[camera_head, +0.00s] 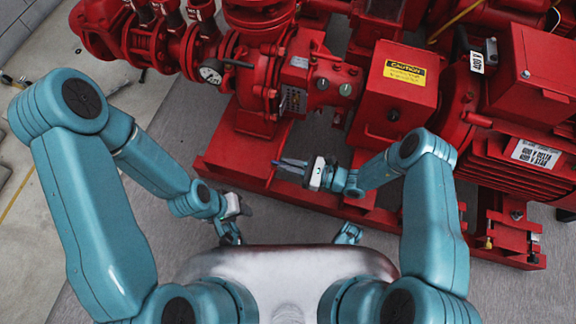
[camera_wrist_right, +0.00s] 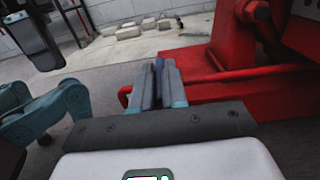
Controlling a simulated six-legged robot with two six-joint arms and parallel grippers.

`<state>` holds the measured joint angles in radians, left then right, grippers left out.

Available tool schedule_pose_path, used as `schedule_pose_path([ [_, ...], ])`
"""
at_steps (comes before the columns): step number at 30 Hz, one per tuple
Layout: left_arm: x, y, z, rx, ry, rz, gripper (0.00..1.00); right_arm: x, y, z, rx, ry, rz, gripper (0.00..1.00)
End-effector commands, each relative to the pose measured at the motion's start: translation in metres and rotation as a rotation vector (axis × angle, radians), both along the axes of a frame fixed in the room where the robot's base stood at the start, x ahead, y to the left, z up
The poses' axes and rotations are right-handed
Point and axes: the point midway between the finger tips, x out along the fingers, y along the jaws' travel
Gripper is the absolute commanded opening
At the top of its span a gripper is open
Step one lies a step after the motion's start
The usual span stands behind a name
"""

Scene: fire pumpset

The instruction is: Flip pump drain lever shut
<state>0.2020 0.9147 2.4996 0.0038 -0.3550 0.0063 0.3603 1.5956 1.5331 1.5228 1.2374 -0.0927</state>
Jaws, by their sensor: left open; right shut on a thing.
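A small blue lever (camera_head: 274,162) shows at the tips of my right gripper (camera_head: 286,163), low in front of the red pump. In the right wrist view the blue lever (camera_wrist_right: 159,64) stands between the two fingers of my right gripper (camera_wrist_right: 160,80), which are shut on it. The fingers hide most of the lever and its valve. My left gripper (camera_head: 246,208) is open and empty, apart from the pump and to the left of my right gripper.
The red pump base frame (camera_head: 225,172) runs just beyond my grippers. A red box with a yellow caution label (camera_head: 404,73) stands above my right forearm. A pressure gauge (camera_head: 210,72) sits at the pump's left.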

Motion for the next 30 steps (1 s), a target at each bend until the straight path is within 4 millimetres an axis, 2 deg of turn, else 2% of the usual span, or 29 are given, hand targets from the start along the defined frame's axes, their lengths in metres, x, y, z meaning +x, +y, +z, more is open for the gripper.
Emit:
schedule_pose_path([
  [2, 0.0, 0.0, 0.001, 0.0, 0.0, 0.0, 0.43, 0.0, 0.0, 0.002, 0.004, -0.002, 0.002, 0.0],
  [3, 0.0, 0.0, 0.001, 0.0, 0.0, 0.0, 0.43, 0.0, 0.0, 0.002, 0.004, -0.002, 0.002, 0.16],
  [5, 0.0, 0.0, 0.001, 0.0, 0.0, 0.0, 0.43, 0.0, 0.0, 0.002, 0.003, -0.002, 0.001, 0.35],
  [6, 0.0, 0.0, 0.001, 0.0, 0.0, 0.0, 0.43, 0.0, 0.0, 0.002, 0.003, -0.002, 0.001, 0.38],
  [21, 0.0, 0.0, 0.002, 0.0, 0.0, -0.001, 0.43, -0.001, -0.004, 0.001, 0.001, -0.001, -0.001, 0.38],
  [26, -0.001, -0.001, 0.009, -0.001, 0.002, -0.005, 0.43, -0.008, -0.03, 0.003, 0.0, 0.0, -0.006, 0.38],
  [30, -0.003, -0.003, 0.015, -0.002, 0.005, -0.01, 0.43, -0.019, -0.066, 0.003, -0.001, 0.0, -0.008, 0.38],
])
